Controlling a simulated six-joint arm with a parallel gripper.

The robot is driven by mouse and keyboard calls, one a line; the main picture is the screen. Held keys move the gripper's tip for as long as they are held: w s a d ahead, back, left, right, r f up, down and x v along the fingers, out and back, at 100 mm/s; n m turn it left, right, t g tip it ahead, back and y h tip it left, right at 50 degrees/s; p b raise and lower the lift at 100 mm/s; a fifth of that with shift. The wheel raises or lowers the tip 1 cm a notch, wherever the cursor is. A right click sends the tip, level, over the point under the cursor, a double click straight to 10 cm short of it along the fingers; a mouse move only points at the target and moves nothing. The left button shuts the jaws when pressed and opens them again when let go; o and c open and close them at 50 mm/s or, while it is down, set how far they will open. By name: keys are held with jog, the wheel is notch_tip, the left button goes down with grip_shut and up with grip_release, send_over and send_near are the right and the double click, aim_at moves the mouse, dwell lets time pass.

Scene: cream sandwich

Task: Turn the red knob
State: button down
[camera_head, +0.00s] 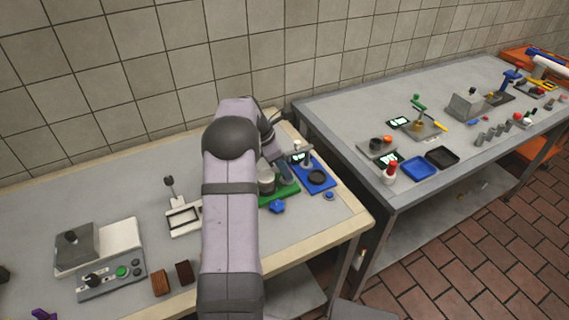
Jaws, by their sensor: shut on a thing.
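My gripper (283,173) is at the back right of the near table, low over a green base (280,194) and beside a grey cylindrical part (266,183). Its fingers are small and partly hidden by my arm. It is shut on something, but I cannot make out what. I see no red knob at my gripper, and my arm may hide one. On the right table stand a small piece with a red top (389,168) and a unit with an orange-red knob (387,140).
A blue base with a black ring (317,178) and a blue knob (277,207) are close to my gripper. A grey press (98,245) and a button panel (110,278) are at left. A gap separates the tables. A tiled wall is behind.

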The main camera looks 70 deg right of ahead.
jog(key=shift+r+m+p, duration=0.1)
jog(key=shift+m+p, duration=0.2)
jog(key=shift+m, duration=0.2)
jog(key=c, duration=1.5)
grip_release()
jog(key=shift+c, duration=0.2)
jog(key=b+v, duration=0.1)
jog(key=v, duration=0.6)
jog(key=shift+w+b, duration=0.2)
jog(key=shift+b, duration=0.15)
jog(key=shift+d+r, duration=0.1)
